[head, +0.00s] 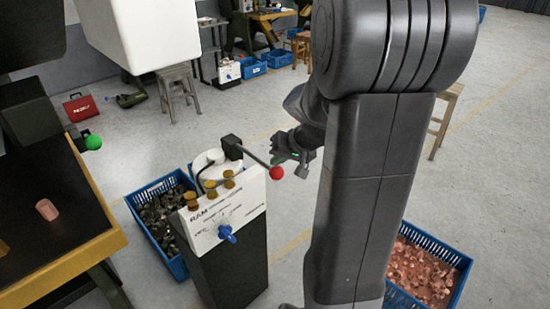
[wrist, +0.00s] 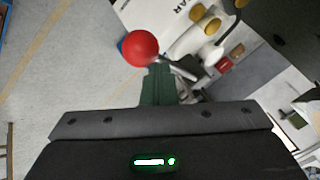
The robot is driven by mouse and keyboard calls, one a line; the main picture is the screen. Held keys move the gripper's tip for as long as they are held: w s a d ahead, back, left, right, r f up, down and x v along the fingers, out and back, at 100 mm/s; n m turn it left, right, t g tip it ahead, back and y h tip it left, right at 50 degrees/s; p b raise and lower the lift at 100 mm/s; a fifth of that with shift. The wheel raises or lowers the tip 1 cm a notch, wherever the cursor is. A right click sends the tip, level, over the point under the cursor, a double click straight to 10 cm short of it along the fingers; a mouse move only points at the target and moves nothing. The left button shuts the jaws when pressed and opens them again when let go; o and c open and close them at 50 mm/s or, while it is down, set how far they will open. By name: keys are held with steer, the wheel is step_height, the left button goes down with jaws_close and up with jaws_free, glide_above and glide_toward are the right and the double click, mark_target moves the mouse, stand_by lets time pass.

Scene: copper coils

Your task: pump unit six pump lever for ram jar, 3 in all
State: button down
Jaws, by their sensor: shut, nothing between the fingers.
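The pump unit (head: 222,217) has a white panel marked RAM, with a blue knob (head: 226,232) and brass knobs on its top edge. It stands on a dark pedestal. Its pump lever (head: 252,156) slopes down to the right from a black block and ends in a red ball (head: 276,172). A white rounded jar (head: 211,163) stands behind the panel. My gripper (head: 297,158) is shut and empty, close beside the red ball. In the wrist view the fingertips (wrist: 158,72) are together just below the red ball (wrist: 140,48); I cannot tell whether they touch it.
A blue crate of dark scraps (head: 150,222) stands left of the pedestal. A blue crate of copper pieces (head: 426,268) is at the lower right, partly behind my arm. A dark bench with a yellow edge (head: 70,262) holds a copper piece (head: 47,209). Open floor lies beyond.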

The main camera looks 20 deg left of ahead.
steer(key=shift+s+d+f+b, duration=0.1)
steer(key=shift+f+b, duration=0.6)
steer(key=shift+s+d+f+b, duration=0.1)
steer(key=shift+f+b, duration=0.55)
steer(key=shift+f, duration=0.05)
stand_by(0.9)
steer(key=shift+w+r, duration=0.1)
steer(key=shift+r, duration=0.05)
stand_by(0.5)
steer(key=shift+w+a+r+p, duration=0.1)
steer(key=shift+a+r+p, duration=0.05)
steer(key=shift+r+p, duration=0.9)
steer(key=shift+w+a+r+p, duration=0.15)
steer(key=shift+r+p, duration=0.45)
steer(key=shift+r, duration=0.7)
steer(key=shift+a+r+p, duration=0.2)
steer(key=shift+r+p, duration=0.65)
steer(key=shift+r, duration=0.35)
steer(key=shift+w+a+r+p, duration=0.1)
steer(key=shift+a+r+p, duration=0.05)
steer(key=shift+r+p, duration=0.9)
steer(key=shift+w+a+r+p, duration=0.15)
steer(key=shift+r+p, duration=0.5)
steer(key=shift+r, duration=0.75)
steer(key=shift+s, duration=0.1)
